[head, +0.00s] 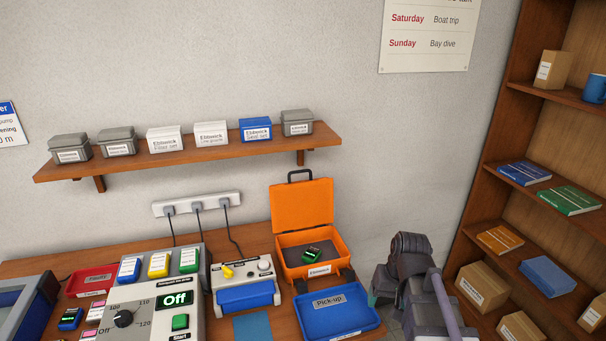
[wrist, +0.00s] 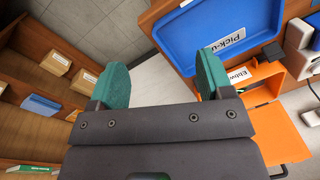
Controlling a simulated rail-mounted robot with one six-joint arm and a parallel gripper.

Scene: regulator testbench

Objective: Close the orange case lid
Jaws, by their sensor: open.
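The orange case (head: 303,261) stands on the workbench with its lid (head: 302,205) raised upright at the back, a black handle on top. A small dark device with a green display (head: 312,254) lies inside the case. In the wrist view the orange case (wrist: 259,96) shows at the right, partly hidden by my gripper. My gripper (wrist: 160,75) is open and empty, its two teal fingers apart over the floor beside the bench. In the head view my arm is right of the case, and the gripper is mostly hidden.
A blue Pick-up tray (head: 338,316) sits in front of the case, at the bench's right end. A control box with a yellow knob (head: 243,278) stands left of the case. A wooden shelf unit (head: 490,175) rises at the right. A wall shelf (head: 190,153) with several small boxes hangs above.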

